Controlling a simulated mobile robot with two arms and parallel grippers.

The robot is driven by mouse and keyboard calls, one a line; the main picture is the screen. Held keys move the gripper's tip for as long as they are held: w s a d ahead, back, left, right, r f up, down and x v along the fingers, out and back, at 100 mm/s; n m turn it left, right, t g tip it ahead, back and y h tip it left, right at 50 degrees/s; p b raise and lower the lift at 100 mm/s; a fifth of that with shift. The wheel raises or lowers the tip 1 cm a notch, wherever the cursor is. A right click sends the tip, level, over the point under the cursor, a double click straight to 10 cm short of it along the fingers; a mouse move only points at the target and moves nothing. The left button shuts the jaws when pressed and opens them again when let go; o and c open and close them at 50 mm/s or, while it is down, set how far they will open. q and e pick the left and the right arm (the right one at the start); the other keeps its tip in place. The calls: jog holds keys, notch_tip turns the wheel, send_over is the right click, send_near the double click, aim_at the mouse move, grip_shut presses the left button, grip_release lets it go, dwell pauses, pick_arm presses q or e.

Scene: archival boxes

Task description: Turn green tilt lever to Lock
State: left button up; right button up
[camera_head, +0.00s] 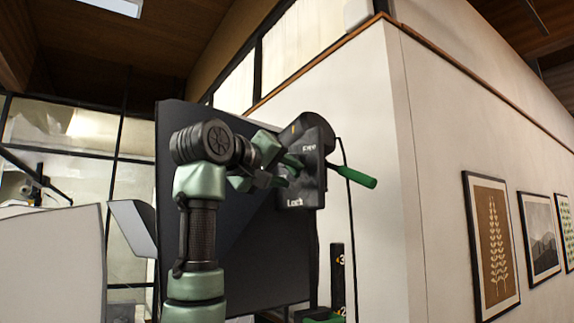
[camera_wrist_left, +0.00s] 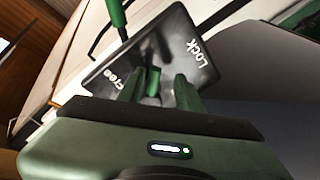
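A black plate (camera_head: 306,160) marked "Free" at the top and "Lock" at the bottom is mounted at the side of a large dark panel. A green lever handle (camera_head: 355,177) sticks out to its right, sloping slightly down. In the left wrist view, the plate (camera_wrist_left: 205,38) and the handle (camera_wrist_left: 117,14) show; a short green piece (camera_wrist_left: 153,80) stands between the words. My left gripper (camera_wrist_left: 159,82) faces the plate with its fingers apart on either side of this piece; contact cannot be told. In the head view, the left gripper (camera_head: 291,168) partly covers the plate. My right gripper is not in view.
The dark panel (camera_head: 250,245) stands behind my left arm. A black post with numbers (camera_head: 338,275) stands below the plate, and a cable hangs beside it. A pale wall (camera_head: 385,120) with framed pictures lies to the right.

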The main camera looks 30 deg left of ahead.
pick_arm(q)
jog(key=shift+s+d+r, duration=0.2)
jog(key=shift+d, duration=0.1)
jog(key=shift+s+d+r, duration=0.1)
jog(key=shift+s+d, duration=0.05)
jog(key=c, duration=0.4)
grip_shut()
jog(key=shift+w+a+f+m+t+h+b, duration=0.1)
jog(key=shift+a+f+m+t+h+b, duration=0.3)
jog(key=shift+m, duration=1.2)
jog(key=shift+w+a+f+m+t+h+b, duration=0.1)
jog(key=shift+a+m+t+b, duration=0.45)
jog(key=shift+m, duration=1.05)
jog(key=shift+w+a+f+m+t+h+b, duration=0.1)
jog(key=shift+a+f+m+t+h+b, duration=0.15)
jog(key=shift+a+m, duration=0.9)
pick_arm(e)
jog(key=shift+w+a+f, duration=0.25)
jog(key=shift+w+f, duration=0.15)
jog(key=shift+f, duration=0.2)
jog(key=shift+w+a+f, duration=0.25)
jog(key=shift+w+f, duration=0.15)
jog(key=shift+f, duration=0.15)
pick_arm(q)
jog(key=shift+d+m, duration=0.45)
jog(key=shift+m, duration=0.2)
